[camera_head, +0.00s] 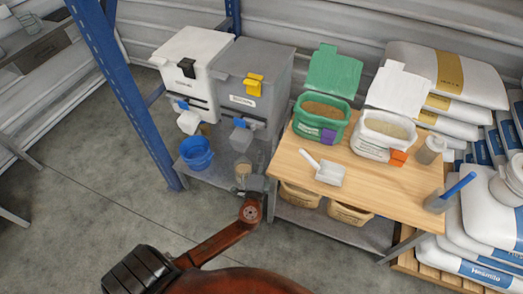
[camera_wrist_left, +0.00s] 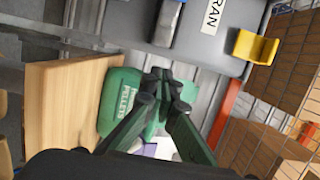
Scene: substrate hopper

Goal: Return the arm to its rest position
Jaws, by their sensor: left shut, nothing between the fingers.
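My left arm, reddish-brown, reaches up from the bottom of the head view. Its gripper (camera_head: 252,184) is in front of the grey hopper's lower part, near the left edge of the wooden table (camera_head: 385,190). In the left wrist view the dark green fingers (camera_wrist_left: 158,80) are shut with nothing between them. Behind them is a green tub (camera_wrist_left: 118,100) lettered "PELLETS", which stands on the table in the head view (camera_head: 320,118). The fingers overlap the tub in the picture; I cannot tell the gap. My right gripper is not in view.
A white hopper (camera_head: 195,60) and a grey hopper (camera_head: 255,75) stand at the back beside a blue post (camera_head: 130,90). A blue bucket (camera_head: 196,153) is below. A white scoop (camera_head: 328,173) and white tub (camera_head: 383,135) are on the table.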

